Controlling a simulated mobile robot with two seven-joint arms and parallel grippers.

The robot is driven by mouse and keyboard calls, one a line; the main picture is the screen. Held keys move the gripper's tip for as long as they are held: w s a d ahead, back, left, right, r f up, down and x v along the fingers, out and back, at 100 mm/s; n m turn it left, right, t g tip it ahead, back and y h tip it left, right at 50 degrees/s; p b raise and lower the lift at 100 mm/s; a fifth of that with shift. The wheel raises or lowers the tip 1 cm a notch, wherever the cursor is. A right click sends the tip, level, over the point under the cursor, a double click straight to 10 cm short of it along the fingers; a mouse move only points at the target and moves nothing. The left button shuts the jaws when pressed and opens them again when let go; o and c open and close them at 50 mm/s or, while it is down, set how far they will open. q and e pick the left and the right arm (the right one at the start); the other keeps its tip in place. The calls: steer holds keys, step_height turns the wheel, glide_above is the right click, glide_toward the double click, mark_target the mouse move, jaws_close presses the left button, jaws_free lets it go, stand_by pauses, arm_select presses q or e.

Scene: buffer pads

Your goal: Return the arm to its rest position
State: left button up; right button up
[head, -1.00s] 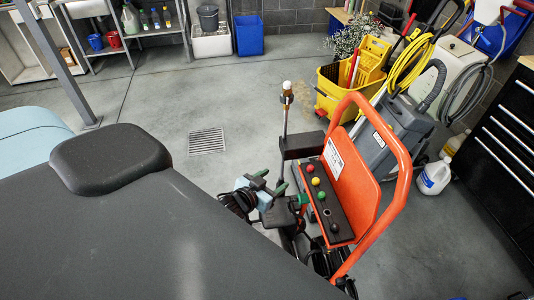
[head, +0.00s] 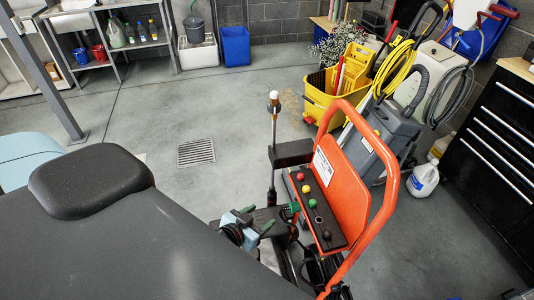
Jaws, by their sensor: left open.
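My left gripper (head: 258,218) shows low in the middle of the head view, light blue and black with green fingertips. Its two fingers stand apart, and I see nothing between them. It is just left of the orange-framed machine's control panel (head: 318,212), which has red, yellow and green knobs. I cannot tell whether it touches the dark parts beside it. Most of the left arm is hidden behind the large dark surface in the foreground. My right gripper is not in view.
The machine's orange handle frame (head: 390,165) and an upright post with a pale knob (head: 273,102) stand close by. Behind are a yellow mop bucket (head: 318,95), a grey machine (head: 378,140) and a white jug (head: 422,181). Floor around the drain grate (head: 196,152) is clear.

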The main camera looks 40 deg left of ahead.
arm_select(q)
steer(key=s+d+f+g, duration=0.2)
steer(key=s+d+f, duration=0.1)
steer(key=s, duration=0.8)
steer(key=s+d+f+m+g+h, duration=0.1)
steer(key=s+d+f, duration=0.3)
steer(key=s, duration=0.7)
steer(key=shift+s+d+f+g, duration=0.15)
steer(key=shift+s+d+g, duration=0.15)
steer(key=shift+d+g, duration=0.5)
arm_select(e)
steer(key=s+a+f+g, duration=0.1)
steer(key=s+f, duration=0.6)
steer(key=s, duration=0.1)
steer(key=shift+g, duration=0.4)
arm_select(q)
steer(key=shift+c, duration=0.2)
